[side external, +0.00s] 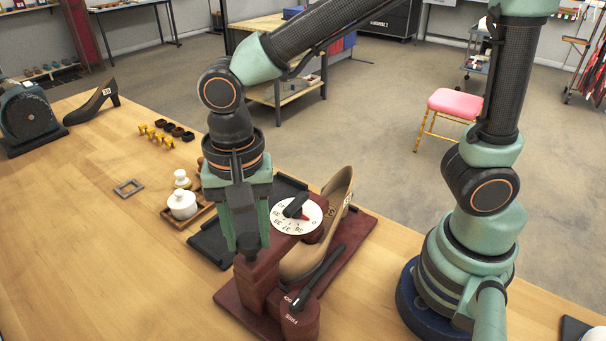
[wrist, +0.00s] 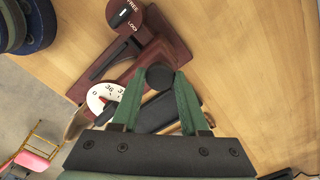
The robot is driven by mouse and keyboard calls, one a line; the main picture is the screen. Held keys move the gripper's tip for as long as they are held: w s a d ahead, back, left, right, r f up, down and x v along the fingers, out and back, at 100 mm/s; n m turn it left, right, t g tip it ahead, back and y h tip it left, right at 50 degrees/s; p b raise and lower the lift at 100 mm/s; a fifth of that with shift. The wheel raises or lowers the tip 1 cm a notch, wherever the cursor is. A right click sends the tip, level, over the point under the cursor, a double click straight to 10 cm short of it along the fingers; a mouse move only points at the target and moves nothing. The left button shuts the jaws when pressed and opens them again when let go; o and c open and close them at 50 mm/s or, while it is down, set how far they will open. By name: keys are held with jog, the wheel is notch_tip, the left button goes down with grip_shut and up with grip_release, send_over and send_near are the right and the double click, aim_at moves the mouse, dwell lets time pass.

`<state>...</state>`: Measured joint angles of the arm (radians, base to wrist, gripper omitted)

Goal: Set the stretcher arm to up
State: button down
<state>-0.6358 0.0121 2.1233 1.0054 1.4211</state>
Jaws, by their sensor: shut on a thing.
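The shoe stretcher has a dark red base (side external: 232,303), which also shows in the wrist view (wrist: 165,50). It carries a white numbered dial (side external: 287,221) with a black pointer, seen too in the wrist view (wrist: 97,97). A beige shoe (side external: 298,263) sits on it. A black lever (side external: 325,269) slants up from a round red plate (wrist: 124,17) marked FREE and LOCK. My gripper (side external: 248,247) points down over the stretcher's near left part. Its green fingers are shut on a round black knob (wrist: 160,77). The fingers partly hide what lies under the knob.
A grey frame (side external: 128,188), yellow pieces (side external: 155,137) and a black shoe (side external: 93,102) lie farther left. The front left tabletop is clear.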

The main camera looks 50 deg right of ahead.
notch_tip(320, 180, up, 10)
jog(key=shift+r, duration=0.25)
dwell(0.3)
jog(key=shift+c, duration=2.4)
grip_release()
jog(key=shift+o, duration=0.3)
notch_tip(320, 180, up, 12)
jog(key=shift+f, duration=0.1)
